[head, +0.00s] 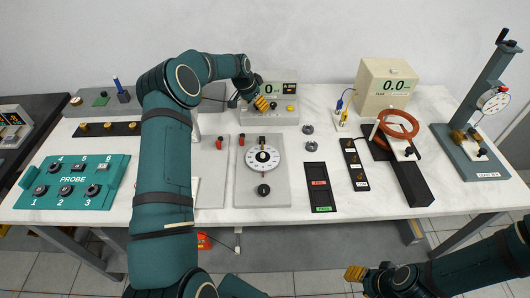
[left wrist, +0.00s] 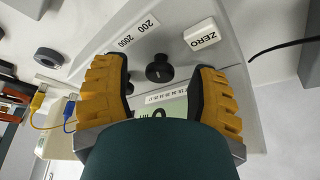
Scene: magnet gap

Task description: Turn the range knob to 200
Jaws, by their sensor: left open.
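The range knob (left wrist: 158,70) is a small dark round knob on the sloping grey face of a meter. Printed labels 200 and 2000 (left wrist: 138,33) stand beside it in the left wrist view; I cannot tell which mark it points to. My left gripper (left wrist: 157,82) is open, with a yellow-padded finger on either side of the knob and gaps between. In the head view my left gripper (head: 262,103) is over the front of the meter (head: 283,117), which has a green display, and hides part of it. My right gripper (head: 357,273) is off the table's front edge, its jaws unclear.
A white ZERO button (left wrist: 202,34) is close to the right finger in the left wrist view. A grey panel with a white dial (head: 262,159) lies in front of the meter. Two dark rings (head: 309,129) and a cream box (head: 386,86) are to its right.

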